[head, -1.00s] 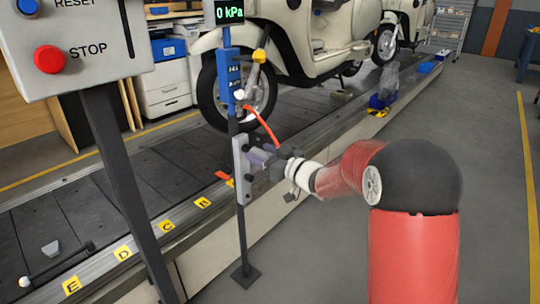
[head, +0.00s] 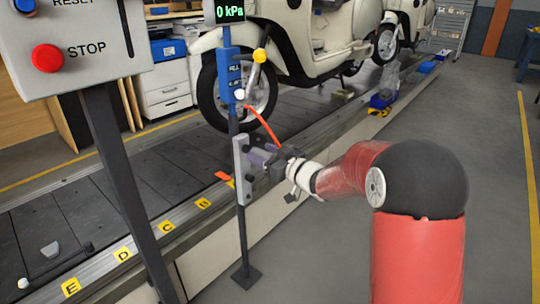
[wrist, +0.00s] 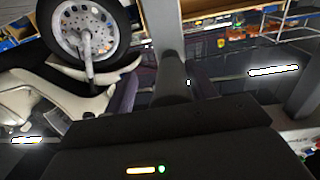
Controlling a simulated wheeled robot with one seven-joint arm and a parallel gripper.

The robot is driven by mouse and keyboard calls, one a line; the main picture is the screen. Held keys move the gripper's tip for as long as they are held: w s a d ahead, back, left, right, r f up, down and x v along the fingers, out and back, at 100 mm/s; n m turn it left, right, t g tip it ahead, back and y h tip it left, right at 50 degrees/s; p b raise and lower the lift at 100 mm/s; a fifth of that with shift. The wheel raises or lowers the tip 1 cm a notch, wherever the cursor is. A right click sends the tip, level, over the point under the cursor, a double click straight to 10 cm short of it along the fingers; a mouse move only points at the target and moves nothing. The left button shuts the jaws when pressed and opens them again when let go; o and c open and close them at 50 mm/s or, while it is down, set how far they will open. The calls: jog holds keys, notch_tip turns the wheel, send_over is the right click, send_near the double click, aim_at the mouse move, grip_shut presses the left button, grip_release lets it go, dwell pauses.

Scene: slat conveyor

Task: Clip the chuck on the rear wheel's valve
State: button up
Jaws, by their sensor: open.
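My gripper (head: 262,157) is open beside the grey bracket plate (head: 242,172) on the inflator post. In the wrist view its two purplish fingers stand apart (wrist: 165,92), with a dark cylinder (wrist: 172,78) showing between them. A red hose (head: 264,124) runs from the blue inflator unit (head: 230,75) down to the gripper. The chuck is not clearly seen; I cannot tell whether the dark cylinder is the chuck. A scooter wheel (head: 209,92) stands behind the post and also shows in the wrist view (wrist: 62,22). Its valve is too small to make out.
The black post stands on a foot (head: 246,277) beside the slat conveyor (head: 70,215). A control box with a red STOP button (head: 47,58) is at the left. A cream scooter (head: 310,45) is on the conveyor. Grey floor (head: 490,190) is clear at the right.

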jog(key=shift+s+a+r+y, duration=0.15)
jog(key=shift+a, duration=0.5)
jog(key=shift+s+a+r+y, duration=0.1)
jog(key=shift+s+a+y, duration=0.05)
jog(key=shift+a, duration=0.45)
jog(key=shift+c, duration=0.2)
jog(key=c, duration=0.9)
jog(key=shift+c, duration=0.3)
jog(key=o, duration=1.4)
jog(key=shift+c, duration=0.2)
jog(key=shift+s, duration=0.1)
jog(key=shift+s+d+f, duration=0.1)
jog(key=shift+s, duration=0.1)
jog(key=w+d+v, duration=0.1)
jog(key=v, duration=0.7)
jog(key=shift+d, duration=0.35)
jog(key=shift+c, duration=0.2)
